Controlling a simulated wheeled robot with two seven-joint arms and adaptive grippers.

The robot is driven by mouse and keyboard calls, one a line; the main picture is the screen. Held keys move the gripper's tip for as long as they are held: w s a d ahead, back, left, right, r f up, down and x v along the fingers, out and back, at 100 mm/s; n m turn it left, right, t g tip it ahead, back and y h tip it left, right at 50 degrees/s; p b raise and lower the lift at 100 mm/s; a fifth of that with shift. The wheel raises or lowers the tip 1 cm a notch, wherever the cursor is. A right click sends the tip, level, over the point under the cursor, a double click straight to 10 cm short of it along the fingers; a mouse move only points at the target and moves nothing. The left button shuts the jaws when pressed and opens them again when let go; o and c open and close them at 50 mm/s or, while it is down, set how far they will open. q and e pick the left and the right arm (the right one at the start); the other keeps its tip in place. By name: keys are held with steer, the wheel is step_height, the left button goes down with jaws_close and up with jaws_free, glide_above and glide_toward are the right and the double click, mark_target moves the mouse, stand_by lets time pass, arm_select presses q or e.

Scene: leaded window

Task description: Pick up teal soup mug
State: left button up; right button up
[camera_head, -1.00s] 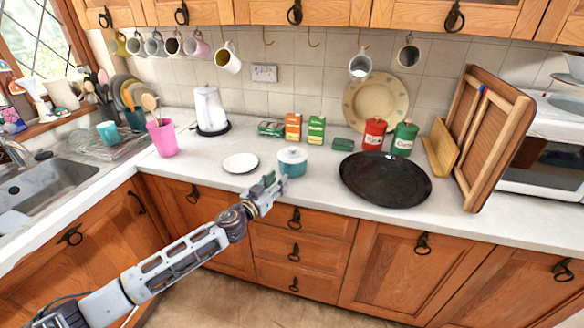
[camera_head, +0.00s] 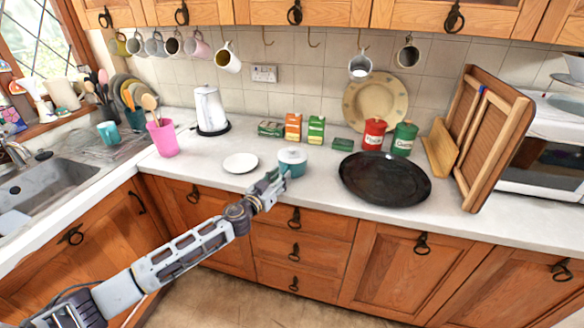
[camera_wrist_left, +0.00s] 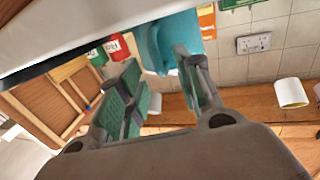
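The teal soup mug (camera_head: 292,163), pale on top, stands upright near the counter's front edge. In the left wrist view, the teal mug (camera_wrist_left: 178,36) shows large past the fingertips, partly covered by one finger. My left gripper (camera_head: 276,179) is at the mug's near left side, with its fingers pointing towards it. In the left wrist view, the gripper (camera_wrist_left: 160,82) is open, its two green-padded fingers apart with nothing clamped between them. Whether a finger touches the mug I cannot tell. My right gripper is not in view.
A white plate (camera_head: 240,163) lies left of the mug, and a large black tray (camera_head: 385,180) lies to its right. Small boxes (camera_head: 293,127) and red (camera_head: 374,134) and green (camera_head: 404,139) canisters stand behind. A pink cup (camera_head: 163,139) and white kettle (camera_head: 209,109) stand left.

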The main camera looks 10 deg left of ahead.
mark_target(284, 172)
arm_select(q)
steer(key=shift+x, duration=1.55)
jaws_close()
steer(key=shift+r, duration=0.1)
